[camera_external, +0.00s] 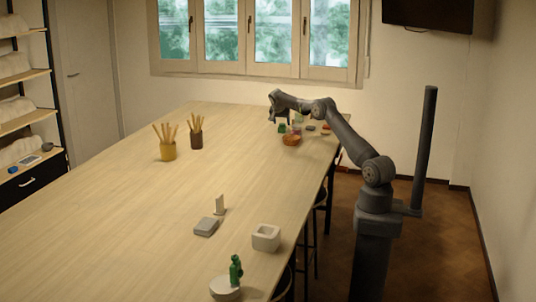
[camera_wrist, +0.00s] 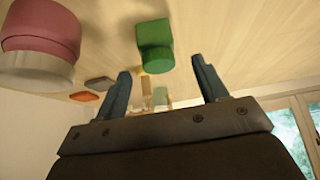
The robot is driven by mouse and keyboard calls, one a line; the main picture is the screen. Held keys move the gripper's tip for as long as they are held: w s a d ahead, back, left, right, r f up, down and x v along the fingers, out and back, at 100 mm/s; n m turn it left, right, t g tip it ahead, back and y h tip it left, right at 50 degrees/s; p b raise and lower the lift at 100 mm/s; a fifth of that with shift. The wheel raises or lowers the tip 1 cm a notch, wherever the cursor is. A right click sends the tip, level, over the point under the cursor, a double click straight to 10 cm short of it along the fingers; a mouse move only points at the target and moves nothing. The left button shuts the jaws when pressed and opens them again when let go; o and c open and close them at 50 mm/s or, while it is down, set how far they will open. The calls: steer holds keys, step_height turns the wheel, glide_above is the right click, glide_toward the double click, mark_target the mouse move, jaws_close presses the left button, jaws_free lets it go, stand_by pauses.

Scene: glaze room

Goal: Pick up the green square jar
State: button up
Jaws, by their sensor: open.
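The green square jar (camera_wrist: 155,38) shows near the top middle of the wrist view. It has a squarish body and a rounder, narrower end. My gripper (camera_wrist: 162,65) is open, with one dark finger on each side of the jar in the picture. The jar appears beyond the fingertips, with no contact visible. In the external view the jar (camera_external: 282,128) is small, at the far right part of the table. My gripper (camera_external: 275,108) is just above it there, too small to make out its fingers.
A pink and white jar (camera_wrist: 40,35) is close by at left in the wrist view, with an orange piece (camera_wrist: 84,96) near it. A brown bowl (camera_external: 291,140) is in front of the green jar. A green figure (camera_external: 236,270) stands at the near edge.

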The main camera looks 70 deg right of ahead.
mark_target(282, 124)
steer(key=x, duration=0.5)
steer(key=shift+s+a, duration=0.1)
steer(key=c, duration=1.3)
